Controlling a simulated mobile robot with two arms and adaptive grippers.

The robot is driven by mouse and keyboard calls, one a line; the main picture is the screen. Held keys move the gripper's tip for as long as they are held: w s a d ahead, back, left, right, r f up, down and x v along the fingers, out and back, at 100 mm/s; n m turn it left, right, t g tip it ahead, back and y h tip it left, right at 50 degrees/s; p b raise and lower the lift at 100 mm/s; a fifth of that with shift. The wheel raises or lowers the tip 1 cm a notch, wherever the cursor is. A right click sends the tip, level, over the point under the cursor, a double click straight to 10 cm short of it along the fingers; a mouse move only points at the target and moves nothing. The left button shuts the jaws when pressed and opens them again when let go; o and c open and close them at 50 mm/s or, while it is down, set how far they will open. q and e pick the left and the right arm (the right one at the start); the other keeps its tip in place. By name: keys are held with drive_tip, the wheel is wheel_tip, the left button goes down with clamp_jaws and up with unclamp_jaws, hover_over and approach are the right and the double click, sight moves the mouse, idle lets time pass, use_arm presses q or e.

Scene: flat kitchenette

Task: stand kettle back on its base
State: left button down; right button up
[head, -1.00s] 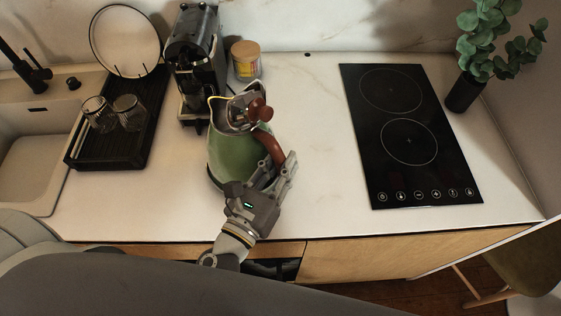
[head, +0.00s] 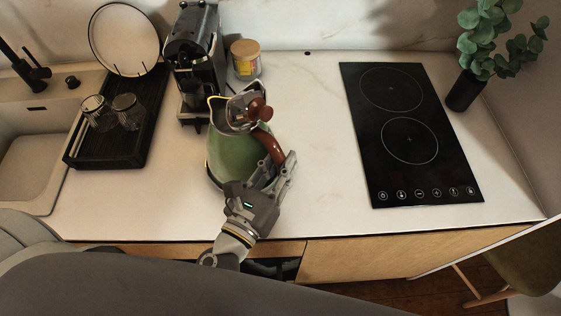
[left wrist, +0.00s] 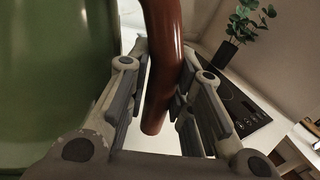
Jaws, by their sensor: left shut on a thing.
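The green kettle (head: 231,153) with a brown handle and a brown lid knob is on or just above the white counter, left of the hob. It looks upright; I cannot tell whether its bottom touches anything. My left gripper (head: 279,170) is shut on the kettle's brown handle (head: 269,146). In the left wrist view the handle (left wrist: 160,75) runs down between the fingers (left wrist: 157,110), with the green body (left wrist: 50,75) at the left. No kettle base shows; the area under the kettle is hidden. My right gripper is not in view.
A coffee machine (head: 194,62) and a yellow-labelled tin (head: 245,60) stand behind the kettle. A dark drying rack (head: 112,150) with glasses is at the left. The black hob (head: 411,135) and a potted plant (head: 466,93) are at the right. The counter (head: 310,150) between kettle and hob is clear.

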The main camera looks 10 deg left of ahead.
use_arm(q)
drive_tip(key=shift+f+b, duration=0.25)
drive_tip(key=shift+b, duration=0.2)
drive_tip(key=c, duration=1.6)
unclamp_jaws()
drive_tip(key=shift+o, duration=0.2)
drive_tip(key=shift+s+f, duration=0.1)
drive_tip(key=shift+f, duration=0.25)
